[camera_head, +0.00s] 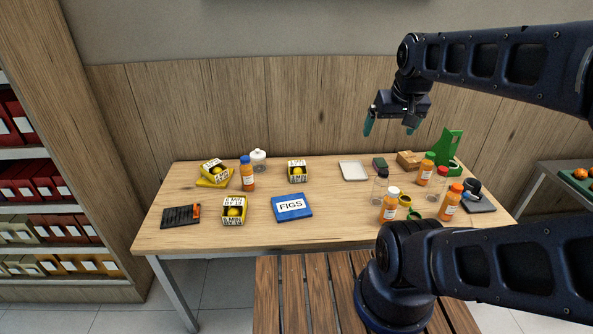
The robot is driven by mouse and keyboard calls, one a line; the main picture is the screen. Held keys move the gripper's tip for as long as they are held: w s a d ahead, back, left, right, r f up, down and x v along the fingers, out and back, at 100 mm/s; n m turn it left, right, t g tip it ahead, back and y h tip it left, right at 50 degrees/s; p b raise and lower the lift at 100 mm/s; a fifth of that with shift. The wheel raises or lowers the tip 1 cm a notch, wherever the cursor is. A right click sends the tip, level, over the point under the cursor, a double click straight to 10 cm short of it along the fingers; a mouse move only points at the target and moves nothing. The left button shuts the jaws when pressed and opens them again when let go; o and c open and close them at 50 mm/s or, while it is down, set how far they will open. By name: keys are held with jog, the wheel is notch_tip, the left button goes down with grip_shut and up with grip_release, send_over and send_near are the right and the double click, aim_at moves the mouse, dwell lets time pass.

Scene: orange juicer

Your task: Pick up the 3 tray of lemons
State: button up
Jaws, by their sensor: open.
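Three small patterned trays of lemons are on the wooden table. One lemon tray (234,211) sits near the front left. A second lemon tray (298,172) stands at the back, left of the table's middle. A third lemon tray (214,171) is at the back left, tilted on top of a yellow item (212,184). My gripper (391,128) hangs open and empty above the back right of the table, well apart from all three trays.
The table (350,230) holds a blue FIGS box (291,207), an orange bottle with a blue cap (248,175), a black tray (181,216) and a white tray (353,171). Several bottles crowd the right side. A wooden bench (300,285) stands in front.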

jog(key=shift+o, duration=0.5)
jog(key=shift+w, duration=0.1)
jog(key=m+g, duration=0.5)
jog(key=m, duration=3.1)
send_over(297, 169)
jog(key=w, duration=0.4)
jog(key=f, duration=2.1)
jog(key=d+f, duration=0.1)
jog(key=f, duration=1)
jog(key=shift+w+f, duration=0.2)
jog(key=shift+f, duration=0.05)
jog(key=shift+w+a+f+n, duration=0.2)
jog(key=shift+a+f+n, duration=0.1)
jog(key=shift+f, duration=0.4)
notch_tip(297, 169, down, 10)
jog(key=shift+f, duration=0.1)
jog(key=c, duration=1.2)
